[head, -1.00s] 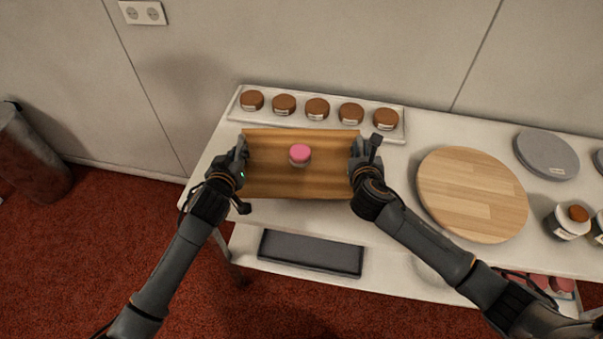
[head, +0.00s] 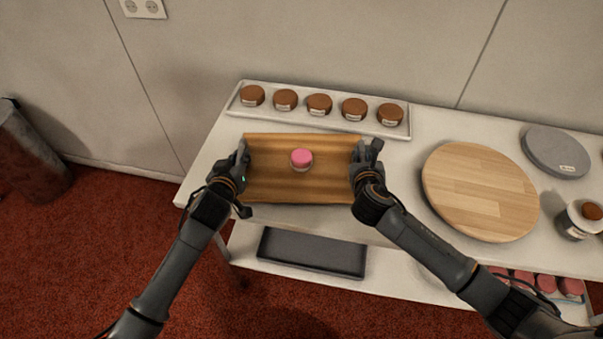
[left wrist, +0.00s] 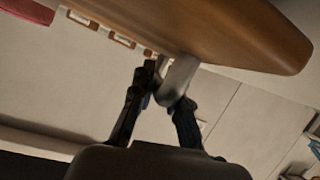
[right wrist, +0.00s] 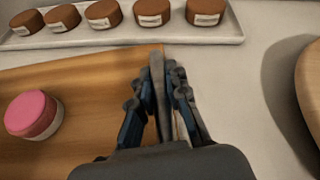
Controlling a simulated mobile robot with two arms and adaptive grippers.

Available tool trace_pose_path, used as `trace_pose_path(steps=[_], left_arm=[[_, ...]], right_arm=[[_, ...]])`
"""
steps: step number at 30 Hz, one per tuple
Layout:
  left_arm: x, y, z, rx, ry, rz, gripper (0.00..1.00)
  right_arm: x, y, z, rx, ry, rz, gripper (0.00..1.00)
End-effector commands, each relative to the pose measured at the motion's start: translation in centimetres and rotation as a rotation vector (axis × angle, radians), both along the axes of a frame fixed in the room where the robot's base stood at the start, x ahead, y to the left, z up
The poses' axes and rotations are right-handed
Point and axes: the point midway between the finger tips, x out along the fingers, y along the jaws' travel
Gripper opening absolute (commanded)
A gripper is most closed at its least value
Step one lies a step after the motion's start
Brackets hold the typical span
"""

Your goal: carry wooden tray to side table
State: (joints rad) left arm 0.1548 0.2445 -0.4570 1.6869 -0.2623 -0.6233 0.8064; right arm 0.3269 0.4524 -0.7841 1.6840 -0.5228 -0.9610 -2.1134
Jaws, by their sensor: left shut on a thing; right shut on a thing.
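The wooden tray (head: 270,185) is held between my two grippers, over the left part of a white table. A small cake with a pink top (head: 301,158) stands upright near its middle. My left gripper (head: 241,160) is shut on the tray's left end. In the left wrist view the fingers close on a grey handle (left wrist: 178,78) below the tray's wooden side (left wrist: 220,30). My right gripper (head: 360,158) is shut on the tray's right end; in the right wrist view a grey handle (right wrist: 158,90) sits between its fingers. I cannot tell how high the tray is.
A white tray (head: 240,112) with several brown cakes lies right behind the wooden tray. A round wooden board (head: 480,190) and a grey disc (head: 555,152) stand to the right. A dark slab (head: 310,253) lies on the lower shelf.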

Motion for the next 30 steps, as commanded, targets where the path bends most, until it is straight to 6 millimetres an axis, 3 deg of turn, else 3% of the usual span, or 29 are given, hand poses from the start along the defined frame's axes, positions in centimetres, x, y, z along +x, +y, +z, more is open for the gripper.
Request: trace_pose_path(steps=[4, 5, 7, 8, 20, 30], left_arm=[[0.1, 0.2, -1.2, 0.002, -0.001, 0.004, 0.0], [0.1, 0.2, -0.9, 0.003, 0.001, 0.004, 0.21], [0.0, 0.2, -0.9, 0.003, 0.001, 0.004, 0.35], [0.0, 0.2, -0.9, 0.002, 0.001, 0.003, 0.38], [-0.6, 0.1, -0.7, 0.0, 0.001, 0.001, 0.38], [-6.4, 0.9, 1.7, -0.001, 0.0, 0.001, 0.38]], right_arm=[[0.1, -0.3, -1.2, -0.004, -0.002, -0.006, 0.0], [0.1, -0.3, -0.9, -0.004, 0.0, -0.006, 0.21], [0.0, -0.2, -0.8, -0.003, 0.0, -0.005, 0.35], [0.0, -0.2, -0.8, -0.003, 0.0, -0.004, 0.38], [0.0, -0.1, -0.8, 0.0, 0.0, -0.001, 0.38], [0.0, 0.0, -0.8, 0.0, 0.0, 0.0, 0.38]])
